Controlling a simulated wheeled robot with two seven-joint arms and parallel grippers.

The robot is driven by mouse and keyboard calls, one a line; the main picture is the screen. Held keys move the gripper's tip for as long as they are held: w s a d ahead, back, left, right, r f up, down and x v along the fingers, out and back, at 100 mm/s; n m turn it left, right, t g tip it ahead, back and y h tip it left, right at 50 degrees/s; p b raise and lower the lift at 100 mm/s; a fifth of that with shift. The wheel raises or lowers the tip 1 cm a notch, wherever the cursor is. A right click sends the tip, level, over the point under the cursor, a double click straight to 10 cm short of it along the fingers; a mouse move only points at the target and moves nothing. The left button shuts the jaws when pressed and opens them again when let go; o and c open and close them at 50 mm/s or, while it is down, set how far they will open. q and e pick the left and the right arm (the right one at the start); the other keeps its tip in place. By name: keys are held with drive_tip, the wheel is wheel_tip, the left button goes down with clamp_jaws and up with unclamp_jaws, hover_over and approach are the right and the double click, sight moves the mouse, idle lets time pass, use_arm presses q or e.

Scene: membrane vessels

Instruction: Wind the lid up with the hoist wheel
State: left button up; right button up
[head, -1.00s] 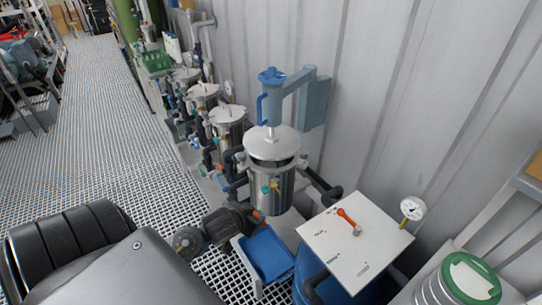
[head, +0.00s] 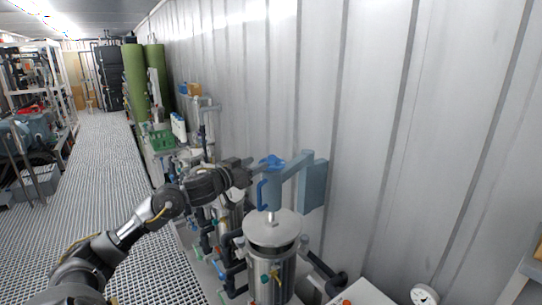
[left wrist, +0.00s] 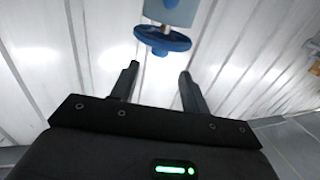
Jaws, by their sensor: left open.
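The blue hoist wheel (head: 271,161) sits on top of the blue-grey hoist column (head: 273,188), with a blue handle on its left side. The wheel also shows in the left wrist view (left wrist: 163,40), just beyond my fingertips. The round steel lid (head: 272,227) hangs below the hoist, with a dark gap between it and the steel vessel (head: 287,272). My left gripper (head: 246,171) is open and empty, just left of the wheel and apart from it. In the wrist view its two fingers (left wrist: 159,72) are spread below the wheel. My right gripper is not in view.
A corrugated wall (head: 380,130) stands close behind the hoist. A blue-grey box (head: 313,184) joins the hoist arm on the right. Other vessels and pipes line the wall behind my left arm. A pressure gauge (head: 424,295) is at the lower right. The grated floor (head: 110,180) at left is open.

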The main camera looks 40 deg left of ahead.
sight(269, 157)
use_arm(q)
drive_tip(key=w+p, duration=0.3)
drive_tip(key=w, duration=0.5)
drive_tip(key=shift+d+r, duration=0.1)
drive_tip(key=shift+w, duration=0.35)
